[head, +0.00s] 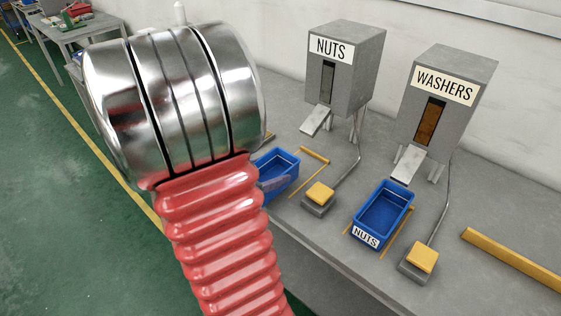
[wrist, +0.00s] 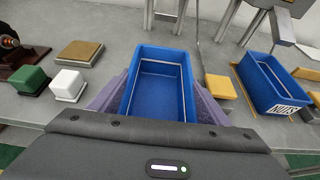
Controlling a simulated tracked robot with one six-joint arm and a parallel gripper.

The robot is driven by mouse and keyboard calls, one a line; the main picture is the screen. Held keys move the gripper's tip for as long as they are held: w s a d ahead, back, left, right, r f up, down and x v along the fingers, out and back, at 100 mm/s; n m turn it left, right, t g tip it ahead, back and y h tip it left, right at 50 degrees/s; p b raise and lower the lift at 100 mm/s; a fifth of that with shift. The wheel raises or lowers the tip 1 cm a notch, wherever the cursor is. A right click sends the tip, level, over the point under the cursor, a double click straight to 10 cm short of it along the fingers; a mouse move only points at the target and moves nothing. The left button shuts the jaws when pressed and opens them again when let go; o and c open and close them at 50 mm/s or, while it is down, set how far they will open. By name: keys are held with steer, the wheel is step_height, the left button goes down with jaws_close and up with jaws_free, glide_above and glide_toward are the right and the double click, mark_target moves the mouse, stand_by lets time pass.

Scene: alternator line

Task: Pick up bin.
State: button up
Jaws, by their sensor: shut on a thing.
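A blue bin (wrist: 158,92) sits between the two purple fingers of my gripper (wrist: 160,104) in the wrist view. The fingers are shut on its left and right sides. The bin looks empty. In the head view this bin (head: 283,166) is partly hidden behind my arm, in front of the dispenser labelled NUTS (head: 346,75). I cannot tell whether it touches the table. A second blue bin (head: 383,212), labelled NUTS, stands empty below the dispenser labelled WASHERS (head: 435,115). It also shows at the right of the wrist view (wrist: 277,84).
Yellow buttons on grey bases (head: 320,194) (head: 422,259) stand beside the bins on the grey table (head: 335,247). Thin yellow strips flank the bin places. A yellow bar (head: 515,262) lies at the right. Green (wrist: 31,80) and white (wrist: 68,83) buttons stand left of the held bin.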

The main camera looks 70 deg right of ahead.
steer(key=shift+w+a, duration=0.35)
steer(key=shift+a, duration=0.45)
steer(key=shift+w+a, duration=0.35)
steer(key=shift+a, duration=0.45)
steer(key=shift+w+a, duration=0.35)
steer(key=shift+a, duration=0.45)
steer(key=w+a+n+t, duration=0.5)
steer(key=w, duration=0.7)
steer(key=w+a+n+t, duration=0.4)
steer(key=w+a+t, duration=0.2)
steer(key=w, duration=0.7)
steer(key=w+a+n+t+y, duration=0.2)
steer(key=w+a+n+y, duration=0.1)
steer(key=a, duration=0.6)
steer(key=w+a+n+t+y, duration=0.2)
steer(key=w+a, duration=0.3)
steer(key=a, duration=0.4)
steer(key=w+a+n+t+y, duration=0.3)
steer(key=w+a+n, duration=0.2)
steer(key=a, duration=0.4)
steer(key=shift+f+y, duration=0.3)
steer(key=shift+f, duration=0.05)
steer(key=shift+a, duration=0.1)
